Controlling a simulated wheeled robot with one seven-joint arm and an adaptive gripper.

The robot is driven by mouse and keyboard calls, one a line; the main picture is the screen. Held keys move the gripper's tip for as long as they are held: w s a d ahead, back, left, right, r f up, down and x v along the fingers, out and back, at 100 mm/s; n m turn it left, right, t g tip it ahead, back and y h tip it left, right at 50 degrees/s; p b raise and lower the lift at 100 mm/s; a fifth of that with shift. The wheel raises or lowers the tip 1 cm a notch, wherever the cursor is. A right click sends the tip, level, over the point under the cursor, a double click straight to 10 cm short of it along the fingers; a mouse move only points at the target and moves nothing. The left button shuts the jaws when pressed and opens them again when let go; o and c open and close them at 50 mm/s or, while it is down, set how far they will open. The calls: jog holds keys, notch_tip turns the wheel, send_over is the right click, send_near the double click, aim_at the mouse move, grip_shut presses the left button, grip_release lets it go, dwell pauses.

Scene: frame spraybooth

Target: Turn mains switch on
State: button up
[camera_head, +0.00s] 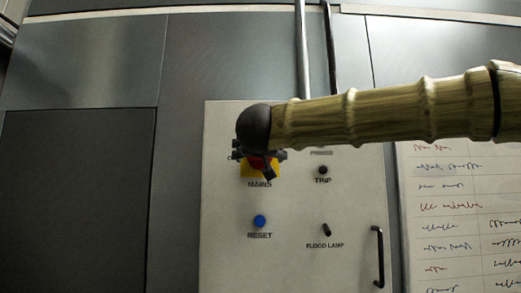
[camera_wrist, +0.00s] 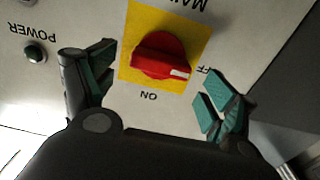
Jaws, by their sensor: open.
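The mains switch is a red rotary knob (camera_wrist: 160,55) on a yellow square plate (camera_wrist: 135,70), with upside-down lettering in the wrist view. The white mark on the knob points right, towards the partly covered OFF label; ON reads below the plate. My gripper (camera_wrist: 161,68) is open, with one green-padded finger left of the knob and the other right of it. The knob lies between the fingers with gaps visible; I cannot tell the depth left. In the head view, my gripper (camera_head: 262,157) covers most of the knob; the yellow plate (camera_head: 262,175) shows above the MAINS label.
The pale panel (camera_head: 290,255) also carries a blue RESET button (camera_head: 260,221), a black TRIP button (camera_head: 323,170), a FLOOD LAMP switch (camera_head: 326,230) and a black handle (camera_head: 379,257). A written sheet (camera_head: 455,220) hangs at right. A POWER lamp (camera_wrist: 35,51) shows in the wrist view.

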jog(key=shift+w, duration=0.9)
jog(key=c, duration=1)
